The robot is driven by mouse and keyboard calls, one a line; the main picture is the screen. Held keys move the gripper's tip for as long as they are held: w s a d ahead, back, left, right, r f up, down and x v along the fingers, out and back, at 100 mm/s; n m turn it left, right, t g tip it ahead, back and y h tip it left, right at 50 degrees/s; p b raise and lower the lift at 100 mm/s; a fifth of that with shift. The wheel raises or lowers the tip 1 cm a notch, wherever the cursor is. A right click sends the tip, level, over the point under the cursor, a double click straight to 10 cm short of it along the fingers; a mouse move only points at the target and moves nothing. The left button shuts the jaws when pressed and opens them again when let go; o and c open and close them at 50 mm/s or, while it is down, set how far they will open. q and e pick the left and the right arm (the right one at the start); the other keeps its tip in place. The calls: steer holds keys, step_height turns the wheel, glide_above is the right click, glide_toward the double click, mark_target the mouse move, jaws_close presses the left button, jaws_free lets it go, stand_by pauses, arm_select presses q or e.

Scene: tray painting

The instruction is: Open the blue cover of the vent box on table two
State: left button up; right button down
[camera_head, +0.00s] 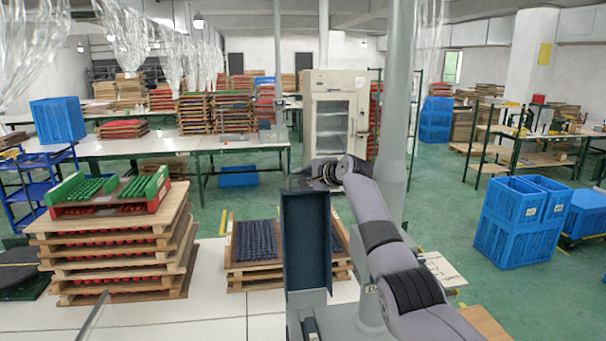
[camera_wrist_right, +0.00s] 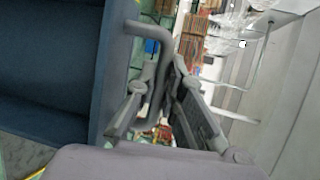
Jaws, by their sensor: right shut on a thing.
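The dark blue cover (camera_head: 306,245) stands upright in the head view, above the grey vent box (camera_head: 312,299) at the bottom centre, of which only a part shows. In the right wrist view the cover (camera_wrist_right: 48,75) fills the left side, with a bent grey handle (camera_wrist_right: 152,30) at its edge. My right gripper (camera_head: 318,172) is at the top of the cover. In the wrist view its fingers (camera_wrist_right: 163,90) are shut on the handle. My arm hides part of the area right of the box.
A stack of wooden trays (camera_head: 110,250) with red and green parts stands on the left of the white table (camera_head: 210,318). Trays with dark blue parts (camera_head: 257,240) lie just behind the cover. A grey column (camera_head: 397,110) rises behind my arm.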

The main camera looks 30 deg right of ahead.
steer(key=shift+a+f, duration=0.1)
steer(key=shift+f, duration=0.1)
steer(key=c, duration=2.1)
jaws_free()
steer(key=shift+o, duration=0.8)
steer(key=shift+w, duration=0.15)
steer(key=shift+s+r, duration=0.25)
steer(key=shift+s, duration=0.3)
arm_select(q)
steer(key=shift+w+d, duration=0.1)
steer(key=shift+w, duration=0.25)
arm_select(e)
steer(key=v, duration=1)
steer(key=shift+s, duration=0.35)
